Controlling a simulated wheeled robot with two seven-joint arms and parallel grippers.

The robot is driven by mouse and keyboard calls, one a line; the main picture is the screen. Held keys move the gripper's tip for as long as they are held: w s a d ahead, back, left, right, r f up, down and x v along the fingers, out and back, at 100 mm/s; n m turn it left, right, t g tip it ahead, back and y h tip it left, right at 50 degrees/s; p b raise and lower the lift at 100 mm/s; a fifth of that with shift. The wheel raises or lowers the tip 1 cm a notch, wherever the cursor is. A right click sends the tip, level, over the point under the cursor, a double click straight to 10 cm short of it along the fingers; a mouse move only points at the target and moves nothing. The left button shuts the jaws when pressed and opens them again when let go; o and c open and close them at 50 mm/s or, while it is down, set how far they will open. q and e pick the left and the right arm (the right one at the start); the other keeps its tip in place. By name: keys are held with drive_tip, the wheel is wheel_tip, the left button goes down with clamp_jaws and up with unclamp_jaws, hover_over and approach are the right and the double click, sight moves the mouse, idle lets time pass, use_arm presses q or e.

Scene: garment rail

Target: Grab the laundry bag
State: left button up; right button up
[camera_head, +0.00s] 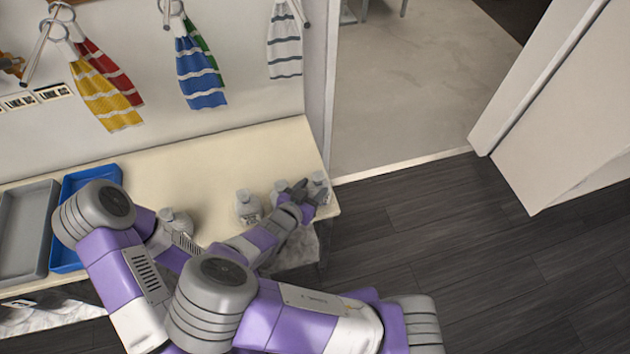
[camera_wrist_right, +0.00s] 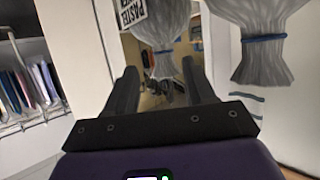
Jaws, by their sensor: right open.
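Grey laundry bags stand in a row on the cream bench in the head view: one at the left (camera_head: 172,222), one in the middle (camera_head: 248,206), and others at the right end, including one (camera_head: 319,181) by the bench edge. My right gripper (camera_head: 303,190) is open among the right-end bags. In the right wrist view, a grey bag (camera_wrist_right: 160,22) tied with a blue band lies ahead of the gap between the open fingers (camera_wrist_right: 158,82), its gathered end toward that gap. A second tied bag (camera_wrist_right: 262,45) is to the right, outside the fingers. My left gripper is hidden behind my arms.
The cream bench (camera_head: 195,165) is clear behind the bags. A blue tray (camera_head: 75,185) and a grey tray (camera_head: 28,225) are at its left. Striped towels (camera_head: 200,70) hang on the wall above. Dark floor (camera_head: 440,230) lies right of the bench.

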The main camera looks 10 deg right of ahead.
sight(321, 176)
drive_tip(key=shift+w+d+f, duration=0.25)
drive_tip(key=shift+w+d, duration=0.05)
drive_tip(key=shift+w, duration=0.3)
drive_tip(key=shift+w+d+f+b, duration=0.15)
drive_tip(key=shift+w+d+b, duration=0.05)
drive_tip(key=shift+d+b, duration=0.25)
drive_tip(key=x, duration=0.2)
drive_tip(key=b+x, duration=0.1)
drive_tip(key=x, duration=0.1)
drive_tip(key=shift+w+a, duration=0.2)
drive_tip(key=shift+w+d, duration=0.25)
clamp_jaws()
